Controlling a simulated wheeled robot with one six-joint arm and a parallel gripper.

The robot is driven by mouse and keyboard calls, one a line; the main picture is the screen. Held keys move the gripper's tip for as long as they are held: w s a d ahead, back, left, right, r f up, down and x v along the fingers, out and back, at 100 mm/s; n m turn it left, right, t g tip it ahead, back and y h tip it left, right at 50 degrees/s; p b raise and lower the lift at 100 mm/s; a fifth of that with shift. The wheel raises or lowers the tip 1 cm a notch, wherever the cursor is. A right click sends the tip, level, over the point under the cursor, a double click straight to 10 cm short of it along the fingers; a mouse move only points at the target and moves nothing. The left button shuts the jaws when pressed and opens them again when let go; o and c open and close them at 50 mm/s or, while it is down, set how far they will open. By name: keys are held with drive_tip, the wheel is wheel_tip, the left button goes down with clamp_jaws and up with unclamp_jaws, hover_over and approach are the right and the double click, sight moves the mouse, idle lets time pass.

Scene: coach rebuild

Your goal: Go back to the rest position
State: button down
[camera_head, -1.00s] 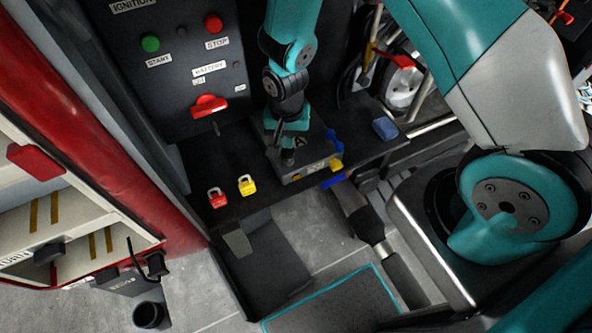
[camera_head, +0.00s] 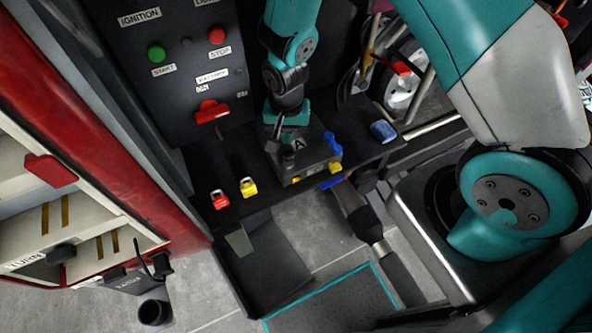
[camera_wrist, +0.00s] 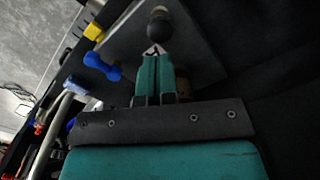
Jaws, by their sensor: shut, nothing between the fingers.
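My gripper (camera_head: 278,130) is at the end of my teal arm, over the left part of a dark box (camera_head: 318,160) marked A on the black shelf. In the wrist view my gripper (camera_wrist: 155,58) has its two teal fingers together, with nothing between them. A black round knob (camera_wrist: 158,22) stands just beyond the fingertips in that view. I cannot tell whether the tips touch it.
Red (camera_head: 219,199) and yellow (camera_head: 248,188) padlocks sit left of the box. A blue dumbbell-shaped piece (camera_head: 332,143) is at its right. The switch panel (camera_head: 185,85) rises behind. A red-framed cabinet (camera_head: 130,190) stands left; a screwdriver-like tool (camera_head: 358,212) lies in front.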

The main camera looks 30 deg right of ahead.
drive_tip(key=shift+r+p, duration=0.75)
drive_tip(key=shift+r, duration=0.65)
drive_tip(key=s+a+r+n+y+b, duration=0.1)
drive_tip(key=s+a+r+n, duration=0.15)
drive_tip(key=r, duration=0.45)
drive_tip(key=s+a+r+n+y, duration=0.1)
drive_tip(key=s+r+n, duration=0.25)
drive_tip(key=r, duration=0.45)
drive_tip(key=s+a+r+n+y+b, duration=0.1)
drive_tip(key=s+r+n, duration=0.1)
drive_tip(key=s+r, duration=0.35)
drive_tip(key=s+r+n+y, duration=0.1)
drive_tip(key=s+r+n, duration=0.4)
drive_tip(key=s+r, duration=0.1)
drive_tip(key=shift+s+r+b, duration=0.3)
drive_tip(key=shift+s+b, duration=0.05)
drive_tip(key=shift+s, duration=0.2)
drive_tip(key=c, duration=1.8)
unclamp_jaws()
drive_tip(key=shift+c, duration=0.2)
